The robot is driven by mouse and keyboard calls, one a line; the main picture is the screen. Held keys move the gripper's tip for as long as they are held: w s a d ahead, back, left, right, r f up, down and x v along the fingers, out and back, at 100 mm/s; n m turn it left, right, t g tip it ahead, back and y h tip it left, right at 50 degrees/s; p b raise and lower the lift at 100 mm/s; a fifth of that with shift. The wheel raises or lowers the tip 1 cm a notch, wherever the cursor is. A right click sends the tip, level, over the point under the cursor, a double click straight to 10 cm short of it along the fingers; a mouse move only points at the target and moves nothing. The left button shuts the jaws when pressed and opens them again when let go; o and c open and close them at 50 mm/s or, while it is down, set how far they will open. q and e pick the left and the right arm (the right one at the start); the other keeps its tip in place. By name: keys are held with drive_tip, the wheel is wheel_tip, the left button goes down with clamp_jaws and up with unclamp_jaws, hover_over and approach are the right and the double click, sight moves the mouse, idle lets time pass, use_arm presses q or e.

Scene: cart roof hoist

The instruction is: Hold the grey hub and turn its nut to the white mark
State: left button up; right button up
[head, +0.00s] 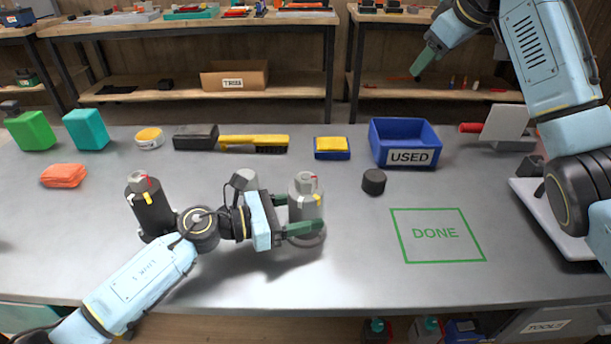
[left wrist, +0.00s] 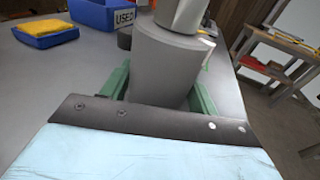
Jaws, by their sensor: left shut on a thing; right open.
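The grey hub (head: 304,208) stands upright on the table, with a lighter grey nut (head: 306,183) on top. My right gripper (head: 424,61) is open and empty, raised high at the upper right.
A dark hub (head: 152,212) stands left, partly behind my left arm, and another grey-topped one (head: 244,180) behind my wrist. A black cylinder (head: 374,181), a blue USED bin (head: 408,158) and a sponge (head: 332,148) lie beyond. The green DONE square (head: 436,234) is empty.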

drive_tip(key=s+a+f+n+g, duration=0.2)
drive_tip(key=s+a+n, duration=0.1)
drive_tip(key=a, duration=0.5)
drive_tip(key=s+a+f+n+g, duration=0.2)
drive_tip(key=s+a+n, duration=0.1)
drive_tip(key=a, duration=0.5)
drive_tip(key=n+g+h, duration=0.2)
drive_tip(key=n+g, duration=0.1)
drive_tip(key=n, duration=0.1)
hover_over(306, 177)
drive_tip(key=f, duration=0.4)
drive_tip(key=shift+w+d, duration=0.1)
drive_tip(key=shift+w, duration=0.1)
drive_tip(key=shift+s+f, duration=0.25)
drive_tip(key=shift+f, duration=3.8)
drive_tip(key=c, duration=1)
